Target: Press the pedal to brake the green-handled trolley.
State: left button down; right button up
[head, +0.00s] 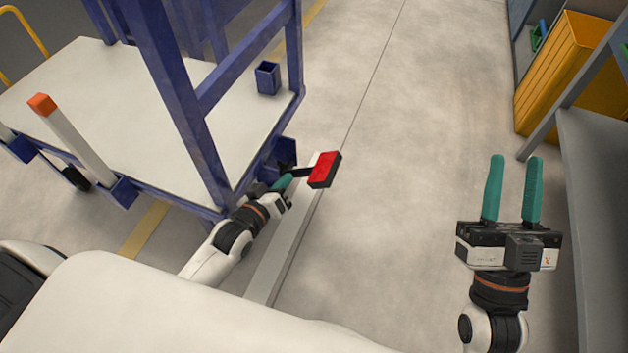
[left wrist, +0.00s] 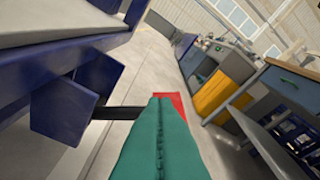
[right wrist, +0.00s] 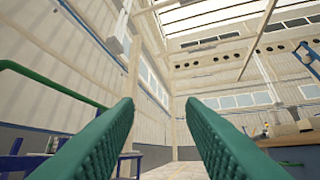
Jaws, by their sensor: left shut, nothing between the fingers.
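The trolley is a blue frame (head: 180,105) with a pale deck (head: 85,85) at the left of the head view. A red pedal (head: 324,170) on a dark arm sticks out from its lower right corner. My left gripper (head: 287,180) is shut and empty, its teal fingertips close beside the pedal. In the left wrist view the red pedal (left wrist: 172,103) shows just beyond the fingers, partly hidden by them; I cannot tell whether they touch. My right gripper (head: 514,190) is open and empty over the floor at right. A green bar (right wrist: 50,85) shows in the right wrist view.
A grey shelf (head: 595,150) stands along the right edge, near my right gripper. The concrete floor (head: 410,130) between trolley and shelf is clear. A light strip (head: 285,235) runs along the floor below the pedal.

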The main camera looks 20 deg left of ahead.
pick_arm(q)
jog(key=shift+w+r, duration=0.1)
jog(key=shift+r, duration=0.35)
pick_arm(e)
jog(key=shift+s+d+r+t, duration=0.15)
jog(key=shift+s+r+t, duration=0.15)
jog(key=shift+s+r, duration=0.4)
pick_arm(q)
jog(key=shift+d, duration=0.1)
